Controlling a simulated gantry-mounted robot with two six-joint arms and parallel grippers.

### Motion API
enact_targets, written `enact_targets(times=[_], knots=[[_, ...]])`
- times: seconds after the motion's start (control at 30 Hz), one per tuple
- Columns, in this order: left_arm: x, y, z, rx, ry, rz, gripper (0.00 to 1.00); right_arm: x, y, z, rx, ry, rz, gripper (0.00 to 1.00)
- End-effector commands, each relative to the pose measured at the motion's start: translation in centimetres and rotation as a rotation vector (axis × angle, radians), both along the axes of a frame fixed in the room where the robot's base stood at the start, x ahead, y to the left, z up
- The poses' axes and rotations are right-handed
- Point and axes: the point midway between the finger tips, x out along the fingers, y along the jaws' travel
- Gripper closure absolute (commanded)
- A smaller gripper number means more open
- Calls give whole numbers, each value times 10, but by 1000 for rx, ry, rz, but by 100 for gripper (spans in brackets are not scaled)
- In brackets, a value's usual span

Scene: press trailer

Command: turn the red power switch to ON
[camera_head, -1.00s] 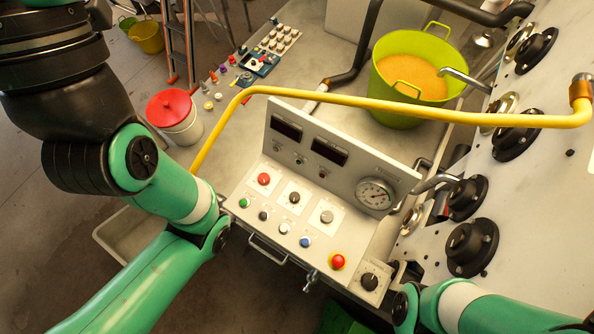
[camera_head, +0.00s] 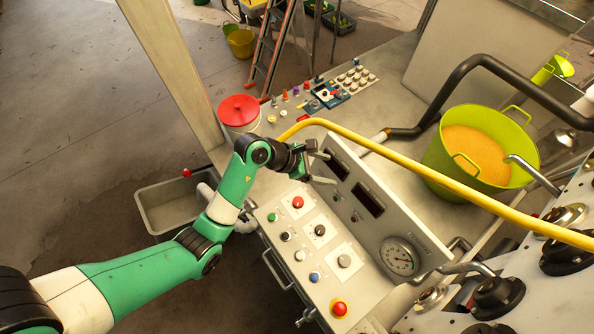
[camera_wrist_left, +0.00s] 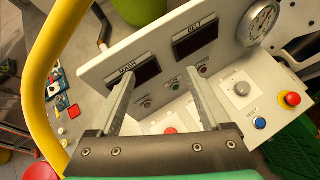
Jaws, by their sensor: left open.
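The grey control panel (camera_head: 318,252) has a red round control (camera_head: 298,202) on a white plate at its upper left; I take this for the power switch, but its label and setting are too small to read. The red control also shows low between my fingers in the wrist view (camera_wrist_left: 170,130). My left gripper (camera_head: 331,168) is open and empty, in front of the panel's upright display face, above and beyond the red control. In the wrist view its two fingers (camera_wrist_left: 170,76) stand apart before the dark displays. My right gripper is out of view.
A yellow pipe (camera_head: 420,168) arches behind the panel. A red mushroom button (camera_head: 338,308), a gauge (camera_head: 399,257) and other knobs sit on the panel. A lime bucket (camera_head: 440,166) stands behind; a red-lidded pot (camera_head: 239,112) stands at the upper left.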

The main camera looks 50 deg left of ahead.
Motion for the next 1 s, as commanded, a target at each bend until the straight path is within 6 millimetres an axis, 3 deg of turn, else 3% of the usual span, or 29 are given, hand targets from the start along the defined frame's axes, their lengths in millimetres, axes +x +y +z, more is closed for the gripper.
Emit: enact_targets(times=[0.03, 0.1, 0.2, 0.3, 0.57, 1.0], knots=[[-24, 21, -35, 52, 122, 30, 19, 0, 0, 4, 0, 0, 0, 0], [-55, 44, -74, 108, 264, 63, 19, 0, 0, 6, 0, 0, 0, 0], [-87, 63, -104, 152, 389, 91, 19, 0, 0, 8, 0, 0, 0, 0], [-100, 70, -114, 168, 436, 101, 19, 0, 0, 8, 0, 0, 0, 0], [-95, 67, -127, 167, 438, 101, 19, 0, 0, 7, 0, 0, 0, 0], [-67, 52, -203, 167, 435, 101, 19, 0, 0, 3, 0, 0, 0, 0]])
